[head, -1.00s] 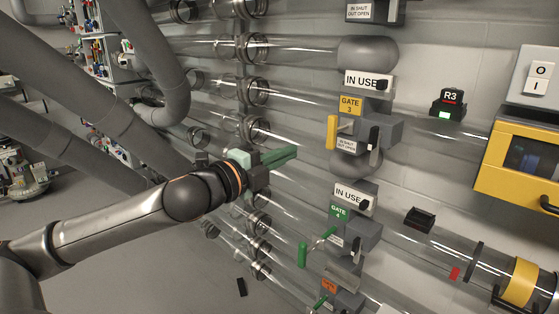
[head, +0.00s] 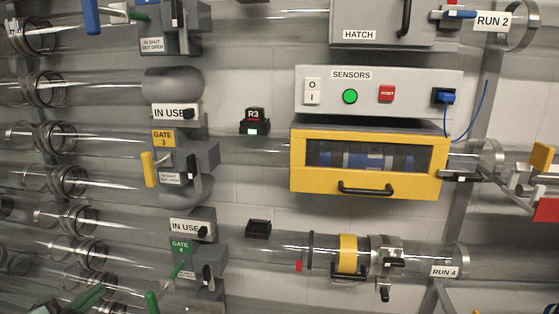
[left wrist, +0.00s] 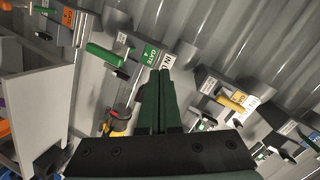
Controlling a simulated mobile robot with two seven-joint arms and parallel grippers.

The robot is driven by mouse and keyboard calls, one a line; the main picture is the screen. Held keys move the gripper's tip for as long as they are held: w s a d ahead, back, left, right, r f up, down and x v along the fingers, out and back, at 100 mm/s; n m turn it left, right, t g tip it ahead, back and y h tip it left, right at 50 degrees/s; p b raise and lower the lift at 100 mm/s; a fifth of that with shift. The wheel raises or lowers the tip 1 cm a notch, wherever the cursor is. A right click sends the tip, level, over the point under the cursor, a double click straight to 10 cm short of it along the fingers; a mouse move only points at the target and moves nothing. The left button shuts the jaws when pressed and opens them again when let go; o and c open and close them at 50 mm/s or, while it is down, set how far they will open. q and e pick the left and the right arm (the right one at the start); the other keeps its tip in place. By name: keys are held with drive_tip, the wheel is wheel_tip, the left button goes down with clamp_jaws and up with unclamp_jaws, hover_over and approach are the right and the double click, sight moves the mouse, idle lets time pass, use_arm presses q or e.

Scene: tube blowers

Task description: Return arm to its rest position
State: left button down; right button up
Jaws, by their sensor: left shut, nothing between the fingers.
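My left gripper (head: 97,293) shows at the bottom left corner of the head view, with only its green fingers and a pale green part in frame. The fingers are together and hold nothing. In the left wrist view the left gripper (left wrist: 163,75) points away from the camera, its green fingers closed side by side. The gate 4 unit (head: 196,262) with its green handle is to the right of the fingers in the head view; its green label (left wrist: 151,54) is just beyond the fingertips in the left wrist view. My right gripper is out of view.
Clear tubes run along the wall. The gate 3 unit (head: 185,157) has a yellow handle. A yellow-framed drawer (head: 367,187) sits below the sensors panel (head: 427,83), with a hatch box (head: 370,35) above. A blue cable (head: 480,110) hangs at the right.

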use_arm(q)
drive_tip(key=s+d+f+n+g, duration=0.1)
drive_tip(key=s+d+f+n, duration=0.1)
drive_tip(key=f, duration=0.5)
drive_tip(key=s+d+f+n+g, duration=0.1)
drive_tip(key=s+f+n, duration=0.15)
drive_tip(key=f, duration=0.35)
drive_tip(key=s+d+f+n+g+h+p, duration=0.1)
drive_tip(key=s+d+f+n+g, duration=0.1)
drive_tip(key=s+d+f, duration=0.5)
drive_tip(key=s+d+f+n+g+h, duration=0.1)
drive_tip(key=s+d+f+n, duration=0.2)
drive_tip(key=s+d+f, duration=0.3)
drive_tip(key=d+f, duration=0.3)
drive_tip(key=d, duration=0.3)
drive_tip(key=shift+s+d+f+n+g+h+p, duration=0.15)
drive_tip(key=shift+s+d+n+g+h+p, duration=0.15)
drive_tip(key=shift+s+d+n+g+p, duration=0.1)
